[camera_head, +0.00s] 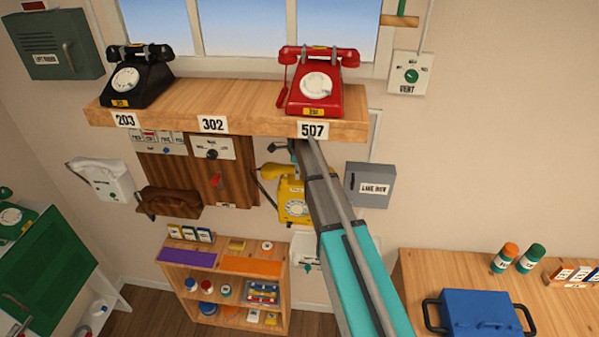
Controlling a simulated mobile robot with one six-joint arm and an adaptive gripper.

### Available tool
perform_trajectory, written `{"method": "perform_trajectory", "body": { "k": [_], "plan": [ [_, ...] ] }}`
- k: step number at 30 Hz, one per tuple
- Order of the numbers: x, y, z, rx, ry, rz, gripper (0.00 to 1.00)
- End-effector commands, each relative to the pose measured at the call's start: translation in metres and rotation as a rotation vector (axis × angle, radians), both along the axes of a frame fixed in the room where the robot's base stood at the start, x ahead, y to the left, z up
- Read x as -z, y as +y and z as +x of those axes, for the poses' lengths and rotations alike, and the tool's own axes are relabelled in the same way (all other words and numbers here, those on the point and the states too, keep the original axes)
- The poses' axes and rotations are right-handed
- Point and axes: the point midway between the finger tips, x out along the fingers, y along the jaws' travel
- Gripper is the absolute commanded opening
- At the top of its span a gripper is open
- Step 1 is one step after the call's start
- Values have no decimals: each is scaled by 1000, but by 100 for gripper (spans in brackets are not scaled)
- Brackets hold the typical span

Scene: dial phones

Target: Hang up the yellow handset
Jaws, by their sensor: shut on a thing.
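The yellow phone (292,211) with a white dial is on the wall below the shelf, partly covered by my arm. The yellow handset (273,171) is at the top of the phone, its left end showing and its right part hidden behind my arm. My gripper (283,150) is just under the shelf edge, at the handset, and is shut on it. The fingertips are mostly hidden by my arm. I cannot tell whether the handset touches its cradle. A dark cord (262,190) hangs at the phone's left.
The wooden shelf (190,119) with a black phone (138,80) and a red phone (314,92) is close above my gripper. A low bookcase (173,274) stands below.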

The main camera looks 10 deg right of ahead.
Motion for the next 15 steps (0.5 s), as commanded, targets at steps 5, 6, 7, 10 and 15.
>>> {"method": "perform_trajectory", "body": {
  "k": [5,6,7,10,15],
  "plan": [
    [4,0,0,0,0,0,0],
    [5,0,0,0,0,0,0],
    [5,0,0,0,0,0,0],
    [7,0,0,0,0,0,0],
    [10,1,0,-1,0,0,0]
  ]
}}
